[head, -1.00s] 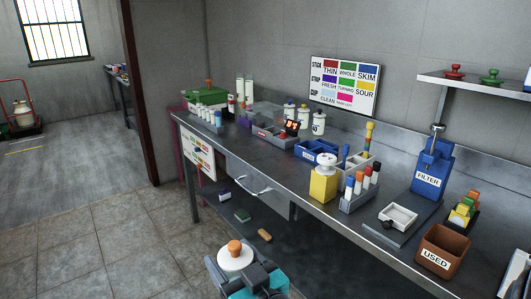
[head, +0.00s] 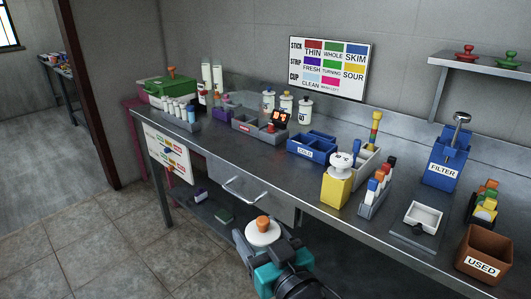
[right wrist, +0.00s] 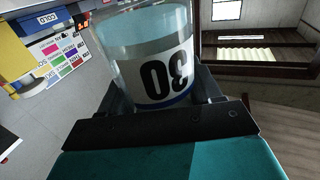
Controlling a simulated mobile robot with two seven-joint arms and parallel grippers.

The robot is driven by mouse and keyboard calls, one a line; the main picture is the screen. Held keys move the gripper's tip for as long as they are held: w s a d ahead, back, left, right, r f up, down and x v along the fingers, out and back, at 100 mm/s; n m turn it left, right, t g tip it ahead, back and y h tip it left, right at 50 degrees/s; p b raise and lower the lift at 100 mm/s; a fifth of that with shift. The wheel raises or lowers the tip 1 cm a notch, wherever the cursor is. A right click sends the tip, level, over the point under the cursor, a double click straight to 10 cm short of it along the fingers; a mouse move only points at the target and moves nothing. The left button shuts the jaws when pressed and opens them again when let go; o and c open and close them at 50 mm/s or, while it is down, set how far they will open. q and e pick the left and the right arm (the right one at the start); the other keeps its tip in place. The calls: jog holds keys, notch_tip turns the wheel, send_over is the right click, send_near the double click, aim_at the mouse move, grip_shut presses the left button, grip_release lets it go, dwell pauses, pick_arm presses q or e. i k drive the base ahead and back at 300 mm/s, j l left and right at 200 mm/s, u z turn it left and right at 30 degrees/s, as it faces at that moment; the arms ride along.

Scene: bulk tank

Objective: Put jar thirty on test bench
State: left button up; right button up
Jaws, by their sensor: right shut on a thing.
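Jar thirty (head: 262,233) shows a white lid with an orange knob in the head view, in front of the bench edge. In the right wrist view the jar (right wrist: 150,50) is clear, with pale bluish contents and a white label reading 30, upside down in the picture. My right gripper (head: 272,255) is shut on the jar and hides its lower part in the head view. The test bench (head: 235,150) is a long grey metal bench along the wall, with the jar apart from it. My left gripper is not in view.
On the bench stand a blue COLD tray (head: 305,155), a yellow block with a white top (head: 337,187), a rack of tubes (head: 375,197), a blue FILTER stand (head: 445,165) and a brown USED bin (head: 484,265). Bare bench top lies along the front left.

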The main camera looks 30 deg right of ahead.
aim_at(282, 177)
jog(key=i+j+z, duration=0.65)
jog(key=i+j, duration=0.15)
